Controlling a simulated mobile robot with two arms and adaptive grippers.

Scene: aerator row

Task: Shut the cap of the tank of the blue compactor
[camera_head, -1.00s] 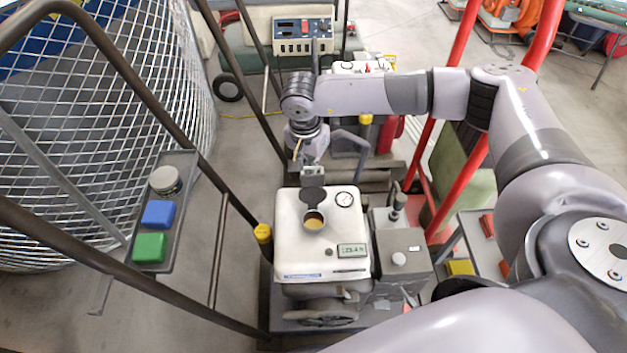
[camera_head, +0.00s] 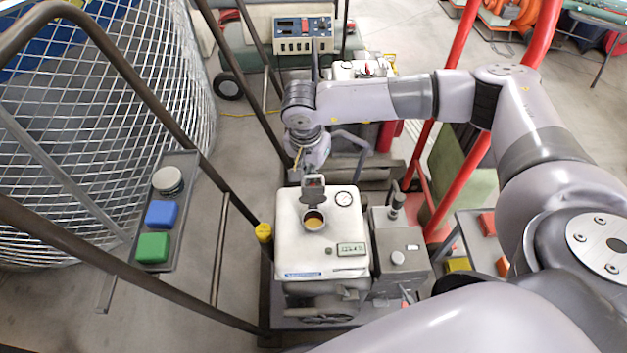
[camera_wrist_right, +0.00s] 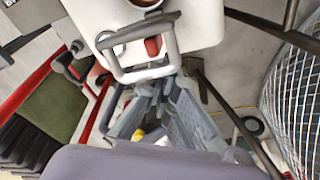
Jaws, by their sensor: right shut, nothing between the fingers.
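The white tank (camera_head: 290,245) stands low in the middle of the head view, with a narrow blue label on its front edge. Its round filler opening (camera_head: 313,221) is uncovered, with amber inside. My right gripper (camera_head: 313,183) is shut and empty, pointing down just behind the opening, where the cap was visible. I cannot tell whether it touches the cap. The tank (camera_wrist_right: 205,22) also shows at the top of the right wrist view. My left gripper is not in view.
Dark handle bars and a wire cage (camera_head: 110,120) are on the left, with a button panel (camera_head: 160,215). Red bars (camera_head: 455,165) rise at right.

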